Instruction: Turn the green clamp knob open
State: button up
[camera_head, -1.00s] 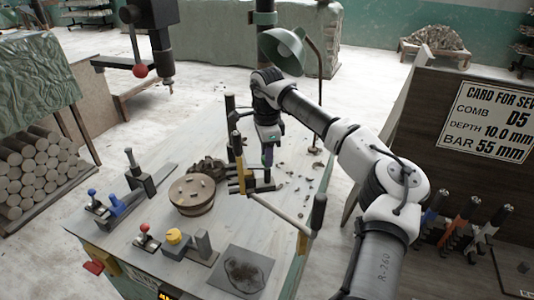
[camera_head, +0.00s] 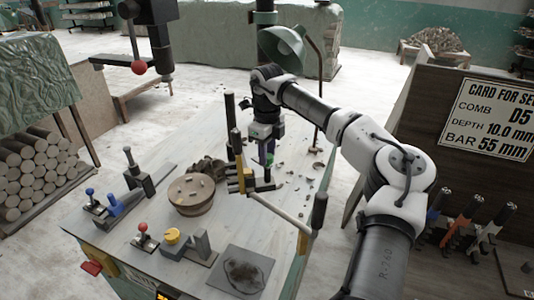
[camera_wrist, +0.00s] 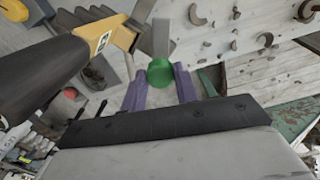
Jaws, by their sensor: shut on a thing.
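The green clamp knob (camera_wrist: 160,72) shows in the wrist view between the two purple fingers of my gripper (camera_wrist: 160,88). The fingers press on it from both sides. In the head view my gripper (camera_head: 268,160) points down at the table, beside the yellow-marked clamp and lever fixture (camera_head: 240,165). There the knob is small and mostly hidden by the gripper, and its turn angle cannot be told. A grey post (camera_wrist: 162,38) stands just past the knob in the wrist view.
A long lever with a black handle (camera_head: 319,210) sticks out right of the fixture. A round wooden block (camera_head: 191,195), a yellow knob (camera_head: 172,236) and a red-knobbed lever (camera_head: 143,228) stand to the left. Curled trimmings (camera_head: 290,182) lie on the table. A green lamp (camera_head: 283,48) hangs behind.

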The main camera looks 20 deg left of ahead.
jog(key=shift+m+b, duration=0.3)
jog(key=shift+m, duration=1.9)
jog(key=o, duration=1)
jog(key=shift+r, duration=0.1)
notch_tip(320, 180, up, 14)
jog(key=shift+f+b, duration=0.15)
jog(key=shift+b, duration=0.85)
